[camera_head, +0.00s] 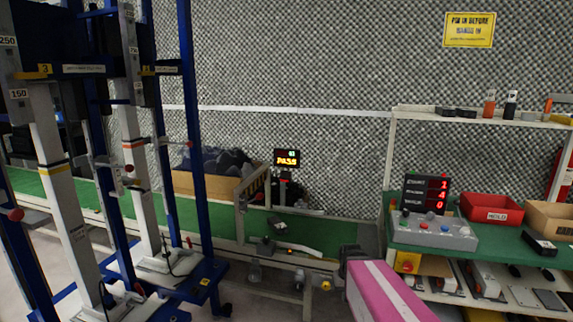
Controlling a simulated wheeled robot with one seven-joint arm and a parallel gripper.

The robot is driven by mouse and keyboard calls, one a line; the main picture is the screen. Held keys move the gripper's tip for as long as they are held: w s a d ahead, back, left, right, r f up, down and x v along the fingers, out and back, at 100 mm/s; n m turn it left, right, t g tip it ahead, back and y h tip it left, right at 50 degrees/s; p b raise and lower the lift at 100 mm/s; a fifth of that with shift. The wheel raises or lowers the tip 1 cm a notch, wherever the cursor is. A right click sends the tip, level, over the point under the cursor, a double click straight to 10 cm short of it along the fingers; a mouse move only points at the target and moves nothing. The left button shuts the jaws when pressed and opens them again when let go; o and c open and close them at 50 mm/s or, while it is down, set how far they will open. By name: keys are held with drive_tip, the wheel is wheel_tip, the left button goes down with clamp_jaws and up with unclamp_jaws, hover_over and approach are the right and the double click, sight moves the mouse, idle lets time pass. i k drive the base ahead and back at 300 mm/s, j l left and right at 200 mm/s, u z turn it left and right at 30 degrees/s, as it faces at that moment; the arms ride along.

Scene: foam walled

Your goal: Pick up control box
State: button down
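A grey control box (434,232) with a sloped face and several coloured buttons sits on the green top of the workbench at the right. It stands near the bench's left front, just in front of a black display panel (425,194) with red digits. Its front and top show; its back is hidden.
A red bin (491,208), a cardboard-coloured bin (549,217) and a dark box (539,244) stand right of the control box. Shelves with parts lie below the bench top. A tall blue frame (193,130) fills the left. A green conveyor (318,236) runs behind.

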sight(277, 224)
drive_tip(key=i+j, duration=0.35)
drive_tip(key=j, duration=0.15)
drive_tip(key=i+j+u, duration=0.1)
drive_tip(key=i+j, duration=0.25)
drive_tip(key=j, duration=0.2)
